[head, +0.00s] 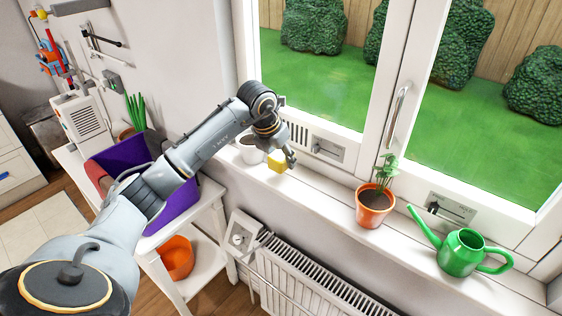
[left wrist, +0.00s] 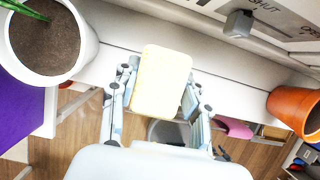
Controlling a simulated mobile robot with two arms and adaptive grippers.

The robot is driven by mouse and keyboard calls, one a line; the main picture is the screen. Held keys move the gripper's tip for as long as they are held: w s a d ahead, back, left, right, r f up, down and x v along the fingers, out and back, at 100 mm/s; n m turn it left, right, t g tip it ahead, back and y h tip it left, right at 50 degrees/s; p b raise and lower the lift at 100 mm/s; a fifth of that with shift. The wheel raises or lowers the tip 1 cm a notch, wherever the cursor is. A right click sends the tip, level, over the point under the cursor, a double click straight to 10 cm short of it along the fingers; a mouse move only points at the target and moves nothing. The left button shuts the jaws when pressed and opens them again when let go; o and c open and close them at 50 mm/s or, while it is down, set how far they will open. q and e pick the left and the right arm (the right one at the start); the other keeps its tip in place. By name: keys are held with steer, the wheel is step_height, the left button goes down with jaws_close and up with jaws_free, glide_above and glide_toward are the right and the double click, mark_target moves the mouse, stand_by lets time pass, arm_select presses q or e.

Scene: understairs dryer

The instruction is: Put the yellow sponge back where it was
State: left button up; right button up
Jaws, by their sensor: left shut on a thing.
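The yellow sponge (head: 276,163) is between the fingers of my left gripper (head: 287,159), over the white windowsill (head: 322,193). In the left wrist view the sponge (left wrist: 162,82) is a pale yellow block, with a finger on each side of it. The gripper is shut on it. I cannot tell whether the sponge touches the sill. A white pot with soil (head: 250,152) stands just left of it, and it also shows in the left wrist view (left wrist: 88,48). My right gripper is not in view.
A terracotta pot with a plant (head: 372,208) and a green watering can (head: 462,254) stand further right on the sill. The sill between sponge and terracotta pot is clear. A radiator (head: 312,284) is below. A purple box (head: 178,207) sits on a white stand at left.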

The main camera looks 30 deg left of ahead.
arm_select(q)
steer(key=shift+w+a+f, duration=0.1)
steer(key=shift+w+f, duration=0.05)
steer(key=shift+f, duration=0.1)
step_height(320, 180, down, 3)
steer(key=shift+w+a+r+p, duration=0.1)
steer(key=shift+a+p, duration=0.05)
steer(key=shift+p, duration=0.95)
steer(key=shift+f, duration=0.4)
steer(key=shift+f, duration=0.2)
steer(key=o, duration=1.1)
steer(key=shift+r, duration=0.1)
